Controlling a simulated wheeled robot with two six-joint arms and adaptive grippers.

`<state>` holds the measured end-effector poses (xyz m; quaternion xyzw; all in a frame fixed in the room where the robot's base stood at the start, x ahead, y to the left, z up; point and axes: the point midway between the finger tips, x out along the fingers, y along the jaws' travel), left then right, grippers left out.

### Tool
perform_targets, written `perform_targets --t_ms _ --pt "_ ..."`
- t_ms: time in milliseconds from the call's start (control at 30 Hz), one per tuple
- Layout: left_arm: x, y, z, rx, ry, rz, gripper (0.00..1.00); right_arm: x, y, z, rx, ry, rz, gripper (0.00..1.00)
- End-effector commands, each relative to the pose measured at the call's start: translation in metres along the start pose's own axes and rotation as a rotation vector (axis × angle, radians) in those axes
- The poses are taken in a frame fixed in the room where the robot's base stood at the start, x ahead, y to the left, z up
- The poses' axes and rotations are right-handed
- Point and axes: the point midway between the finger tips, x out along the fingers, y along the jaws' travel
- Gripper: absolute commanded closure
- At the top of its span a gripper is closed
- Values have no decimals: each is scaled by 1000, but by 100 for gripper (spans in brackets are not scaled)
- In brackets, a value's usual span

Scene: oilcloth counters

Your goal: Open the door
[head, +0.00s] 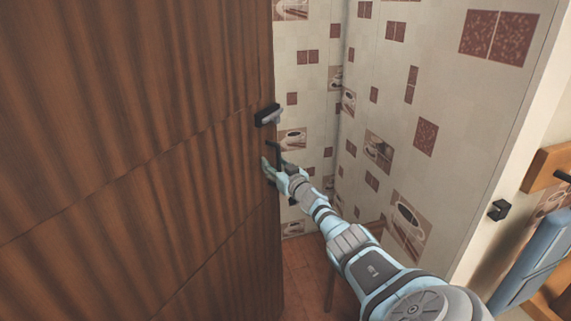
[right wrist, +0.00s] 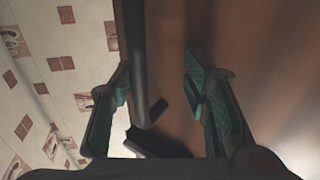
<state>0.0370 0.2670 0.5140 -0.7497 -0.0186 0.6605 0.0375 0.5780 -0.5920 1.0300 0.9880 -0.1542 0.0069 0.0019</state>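The brown wooden door (head: 140,150) fills the left of the head view. It stands open, with a gap between its free edge and the white door frame (head: 510,130). A dark handle (head: 268,114) sits near its free edge. My right gripper (head: 273,161) is at that edge, just below the handle in the head view. In the right wrist view the gripper's teal fingers (right wrist: 158,92) are apart, with a dark handle bar (right wrist: 140,60) showing between them against the door (right wrist: 240,40). I cannot tell whether either finger touches it. My left gripper is out of view.
Beyond the gap is a tiled wall (head: 400,110) with cup pictures and a reddish-brown floor (head: 303,280). A small black fitting (head: 499,209) is on the frame. At the right edge are a wooden piece (head: 548,168) and a light-blue object (head: 540,255).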

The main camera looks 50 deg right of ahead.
Motion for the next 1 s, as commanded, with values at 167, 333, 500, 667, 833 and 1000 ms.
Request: perform_targets --t_ms 167,333,500,667,833,1000 --pt "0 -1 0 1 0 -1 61 4 -7 -13 2 30 -21 67" --pt "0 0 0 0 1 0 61 4 -7 -14 2 32 -22 67" --pt "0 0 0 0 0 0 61 4 -7 -14 2 32 -21 67" --pt "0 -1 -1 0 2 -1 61 24 -41 -32 -18 68 -63 67" --pt "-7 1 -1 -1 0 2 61 17 -34 -26 -19 53 -59 67" --pt "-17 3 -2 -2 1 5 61 1 -14 -13 -16 22 -42 67"
